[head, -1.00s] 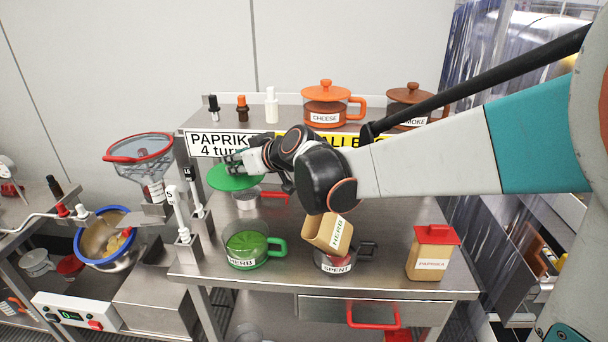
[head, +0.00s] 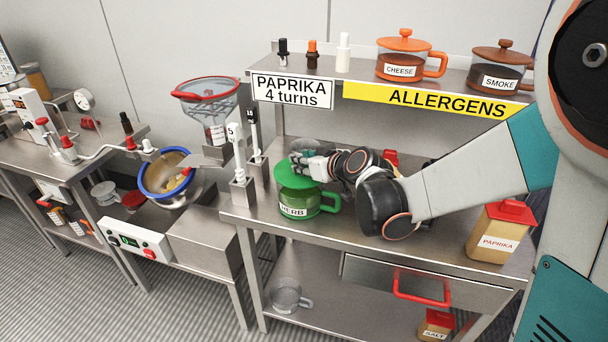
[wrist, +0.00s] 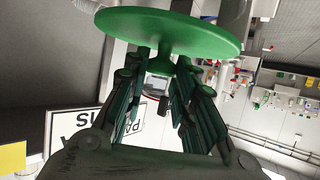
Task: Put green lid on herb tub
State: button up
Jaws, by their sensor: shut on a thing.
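The green lid (head: 297,178) is a round disc held in my gripper (head: 306,164), directly over the herb tub.
A paprika carton (head: 496,234) stands at the table's right. The shelf above holds the cheese pot (head: 405,66), the smoke pot (head: 497,76) and small shakers. White levers (head: 238,160) stand just left of the tub. My arm hides the table's middle.

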notch_tip(320, 180, down, 4)
jog(key=shift+r+b, duration=0.15)
jog(key=shift+b, duration=0.55)
jog(key=shift+r, duration=0.1)
jog(key=o, duration=1)
jog(key=shift+o, duration=0.2)
